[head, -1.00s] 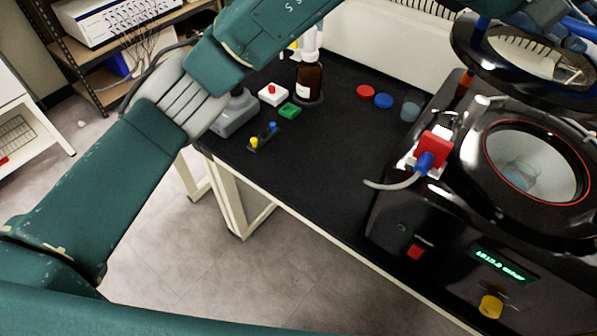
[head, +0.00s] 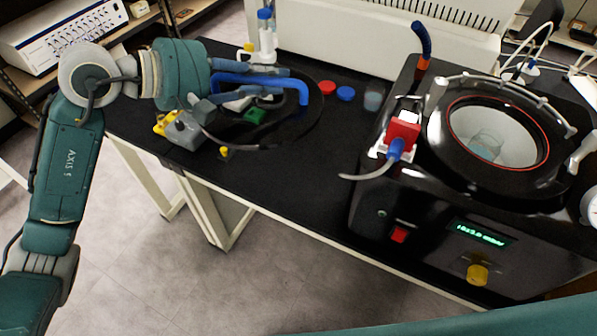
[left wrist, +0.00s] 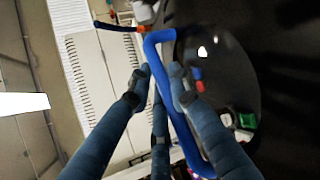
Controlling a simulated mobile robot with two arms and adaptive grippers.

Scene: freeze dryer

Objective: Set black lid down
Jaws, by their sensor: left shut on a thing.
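The black lid (head: 308,122) is a dark, glossy, partly see-through disc with a blue handle (head: 303,90). It is over the left part of the black bench top. My left gripper (head: 286,82) comes in from the left and is shut on the blue handle. In the left wrist view the handle (left wrist: 184,135) runs between the two fingers (left wrist: 160,80), with the dark lid (left wrist: 232,75) to their right. I cannot tell whether the lid touches the bench or things under it. My right gripper is not in view.
A green block (head: 255,115), a grey device (head: 184,131) and a bottle (head: 266,40) are around or under the lid. Red (head: 327,87) and blue (head: 346,93) caps lie right of it. The freeze dryer (head: 440,215) stands at right, its round chamber uncovered. The front bench middle is clear.

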